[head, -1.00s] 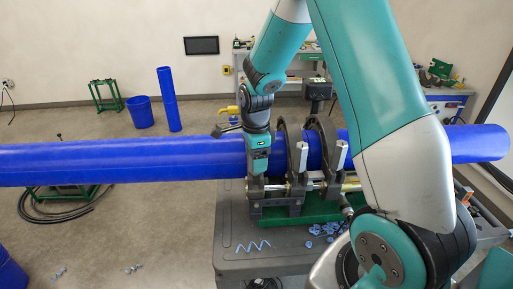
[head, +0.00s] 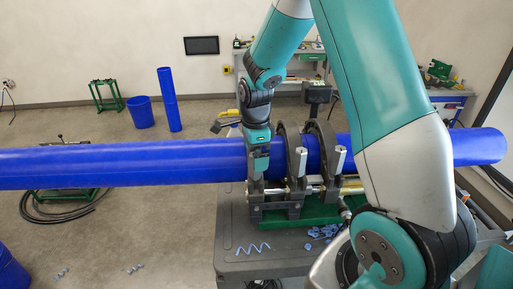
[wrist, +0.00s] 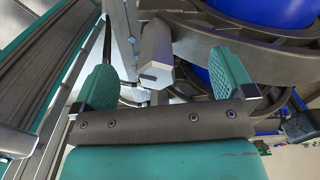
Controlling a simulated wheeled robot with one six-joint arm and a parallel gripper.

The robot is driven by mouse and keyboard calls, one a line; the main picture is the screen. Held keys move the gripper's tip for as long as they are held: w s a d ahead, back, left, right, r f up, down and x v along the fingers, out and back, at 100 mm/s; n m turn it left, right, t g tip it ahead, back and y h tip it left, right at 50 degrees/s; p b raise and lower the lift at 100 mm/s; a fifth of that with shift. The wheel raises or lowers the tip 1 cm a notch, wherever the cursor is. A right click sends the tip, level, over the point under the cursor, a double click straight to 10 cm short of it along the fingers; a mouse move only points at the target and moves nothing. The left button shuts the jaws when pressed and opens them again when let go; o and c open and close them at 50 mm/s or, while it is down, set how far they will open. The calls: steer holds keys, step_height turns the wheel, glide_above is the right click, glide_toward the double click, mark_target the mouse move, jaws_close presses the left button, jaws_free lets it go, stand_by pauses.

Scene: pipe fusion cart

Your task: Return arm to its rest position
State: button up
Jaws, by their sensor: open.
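My gripper (head: 257,160) is at the left end of the pipe clamp, in front of the long blue pipe (head: 120,164). In the wrist view my gripper (wrist: 162,62) shows two teal fingers spread wide apart. A grey metal clamp post (wrist: 155,62) stands between and beyond the fingers, with no visible grip on it. The clamp's dark rings (head: 318,148) wrap the pipe to the right of my gripper. My arm reaches down from the top of the head view; its fingertips are hard to make out there.
The clamp stands on a grey cart (head: 275,263) with blue shavings (head: 322,232) on top. A workbench (head: 295,72) is at the back. A blue bin (head: 140,112) and an upright blue pipe (head: 169,100) stand on open floor at back left.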

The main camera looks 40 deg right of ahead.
step_height(320, 180, up, 3)
steer(key=shift+a+r+p, duration=0.1)
steer(key=shift+p, duration=0.8)
steer(key=shift+s, duration=0.1)
